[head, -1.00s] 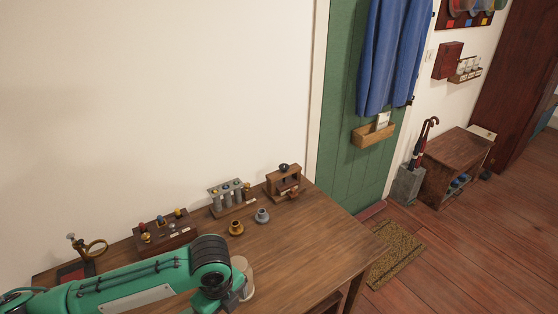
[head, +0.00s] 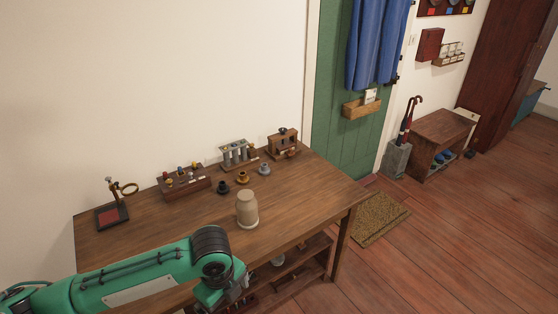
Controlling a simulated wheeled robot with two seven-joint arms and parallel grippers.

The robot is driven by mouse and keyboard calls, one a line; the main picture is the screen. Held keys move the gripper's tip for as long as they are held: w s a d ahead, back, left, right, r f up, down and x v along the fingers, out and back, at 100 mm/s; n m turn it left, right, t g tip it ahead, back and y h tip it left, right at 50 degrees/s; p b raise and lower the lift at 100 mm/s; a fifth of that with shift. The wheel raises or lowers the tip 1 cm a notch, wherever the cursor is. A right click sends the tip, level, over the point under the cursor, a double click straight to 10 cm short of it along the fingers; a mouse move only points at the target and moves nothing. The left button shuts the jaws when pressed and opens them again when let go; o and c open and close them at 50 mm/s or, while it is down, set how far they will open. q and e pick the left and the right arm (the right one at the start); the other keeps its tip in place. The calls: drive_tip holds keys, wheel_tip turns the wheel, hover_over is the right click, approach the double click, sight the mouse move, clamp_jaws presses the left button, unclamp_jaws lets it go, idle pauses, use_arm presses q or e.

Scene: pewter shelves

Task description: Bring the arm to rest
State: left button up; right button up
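My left arm, green with a black joint, comes in from the lower left. It ends in my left gripper (head: 238,299), in front of the table's (head: 150,232) near edge at the bottom of the view. Its fingers are too small and dark to tell whether they are open or shut. A beige jar (head: 247,209) stands upright on the table top, apart from the gripper. My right gripper is not in view.
Along the table's back are a magnifier stand (head: 112,205), a wooden rack (head: 184,183), a grey rack (head: 238,155), a wooden press (head: 283,145) and small cups (head: 242,177). A lower shelf (head: 305,270) holds items. Floor (head: 440,240) to the right is open.

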use_arm(q)
drive_tip(key=w+d+f+n+t+h, duration=0.1)
drive_tip(key=w+d+f+n+h, duration=0.15)
drive_tip(key=w+f+n, duration=0.75)
drive_tip(key=s+a+f+n+t, duration=0.1)
drive_tip(key=a+f+n, duration=0.25)
drive_tip(key=f, duration=0.75)
drive_tip(key=s+a+f+n+t, duration=0.15)
drive_tip(key=a+f, duration=0.25)
drive_tip(key=f, duration=0.7)
drive_tip(key=s+a+f+n+g+y, duration=0.15)
drive_tip(key=s+a+f, duration=0.25)
drive_tip(key=s+f, duration=0.5)
drive_tip(key=s+a+f+n+y, duration=0.1)
drive_tip(key=s+a+f+n, duration=0.2)
drive_tip(key=s+f, duration=0.55)
drive_tip(key=s+a+f+n, duration=0.1)
drive_tip(key=s+f, duration=0.2)
drive_tip(key=s, duration=0.9)
drive_tip(key=s+a+f+n+g, duration=0.1)
drive_tip(key=s+f, duration=0.3)
drive_tip(key=s, duration=0.9)
drive_tip(key=shift+s+n, duration=0.15)
drive_tip(key=shift+n, duration=0.5)
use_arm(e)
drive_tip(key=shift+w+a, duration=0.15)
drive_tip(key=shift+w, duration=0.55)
